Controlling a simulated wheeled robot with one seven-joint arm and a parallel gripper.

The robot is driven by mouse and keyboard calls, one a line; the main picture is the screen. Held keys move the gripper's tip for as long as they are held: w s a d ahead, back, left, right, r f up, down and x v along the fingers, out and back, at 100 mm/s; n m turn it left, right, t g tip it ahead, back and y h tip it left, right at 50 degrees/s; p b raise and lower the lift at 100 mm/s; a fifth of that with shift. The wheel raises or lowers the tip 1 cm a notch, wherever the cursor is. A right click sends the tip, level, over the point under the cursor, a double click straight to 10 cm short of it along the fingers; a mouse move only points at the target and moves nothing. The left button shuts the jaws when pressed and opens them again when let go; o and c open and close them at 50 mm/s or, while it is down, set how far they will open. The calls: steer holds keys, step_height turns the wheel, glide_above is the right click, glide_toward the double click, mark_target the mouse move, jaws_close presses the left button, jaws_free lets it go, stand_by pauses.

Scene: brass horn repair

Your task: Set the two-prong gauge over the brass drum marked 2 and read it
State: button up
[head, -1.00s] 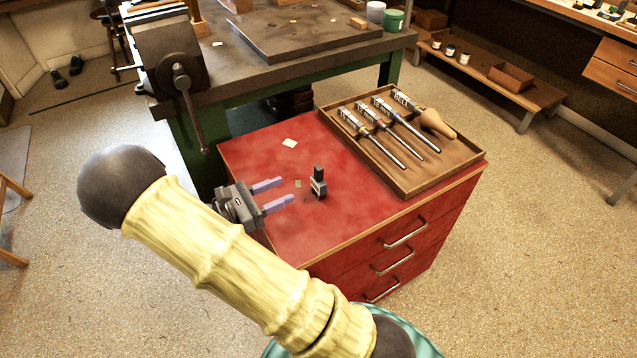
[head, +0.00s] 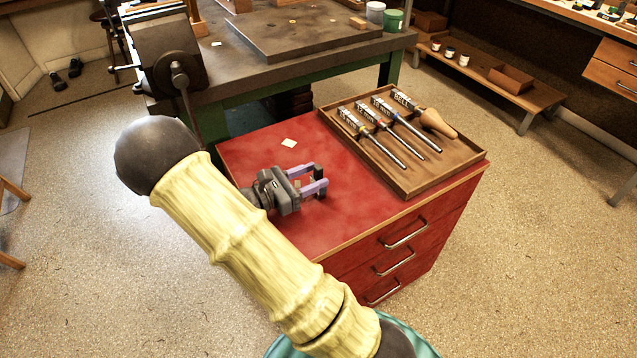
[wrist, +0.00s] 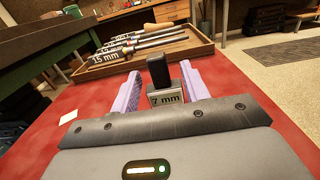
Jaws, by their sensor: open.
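A small block with an upright black grip and a "7 mm" label stands on the red cabinet top; in the wrist view it is the likely gauge (wrist: 158,72). Its prongs cannot be made out. My gripper (head: 322,178) is open, low over the cabinet, with its lilac fingers on either side of the block. The wrist view shows my gripper (wrist: 160,78) with the block between the fingers, not clamped. In the head view the jaws mostly hide the block. No brass drum marked 2 can be made out.
A wooden tray (head: 409,192) with several labelled rods and a wooden-handled tool fills the cabinet's right side. A pale square (head: 289,142) lies left of it. A workbench (head: 250,76) with a vise (head: 166,60) stands behind. The cabinet's (head: 335,235) front top is clear.

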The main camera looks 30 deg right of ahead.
steer(key=shift+d, duration=1.15)
jaws_close()
steer(key=shift+w+r, duration=0.1)
steer(key=shift+a+r, duration=0.1)
steer(key=shift+r, duration=0.15)
step_height(320, 180, up, 9)
steer(key=p, duration=0.2)
steer(key=shift+r+p, duration=0.15)
steer(key=shift+p, duration=0.15)
